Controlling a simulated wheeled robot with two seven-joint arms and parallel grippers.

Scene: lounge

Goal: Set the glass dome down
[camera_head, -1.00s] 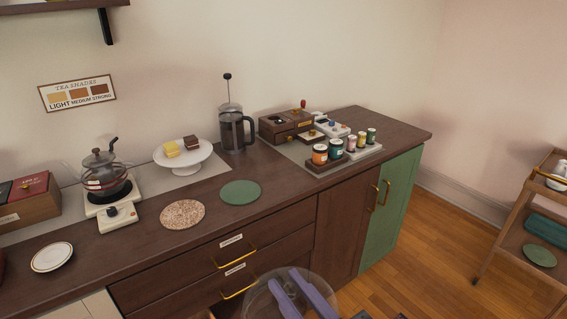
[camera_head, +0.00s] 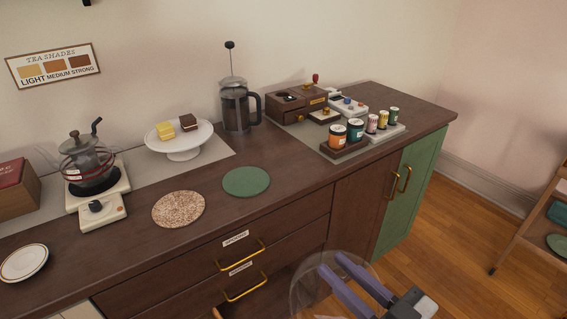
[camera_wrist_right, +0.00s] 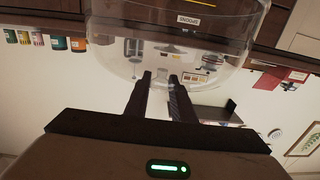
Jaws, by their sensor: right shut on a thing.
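The clear glass dome (camera_head: 303,285) is low in the head view, in front of the drawers and below the counter's front edge. My right gripper (camera_head: 332,263) is shut on it, with its two purple-grey fingers reaching to the dome. In the right wrist view, the dome (camera_wrist_right: 225,45) spans the top, and the gripper fingertips (camera_wrist_right: 161,76) meet its small knob. The white cake stand (camera_head: 200,137) stands uncovered on the counter, holding a yellow cake piece (camera_head: 165,131) and a brown one (camera_head: 188,123). My left gripper is not in view.
A green round mat (camera_head: 246,182) and a speckled round mat (camera_head: 178,209) lie bare on the counter (camera_head: 130,250). A French press (camera_head: 236,106) stands behind. A kettle (camera_head: 88,168) on a burner is at left, jars (camera_head: 337,136) at right. Gold drawer handles (camera_head: 243,288) stick out.

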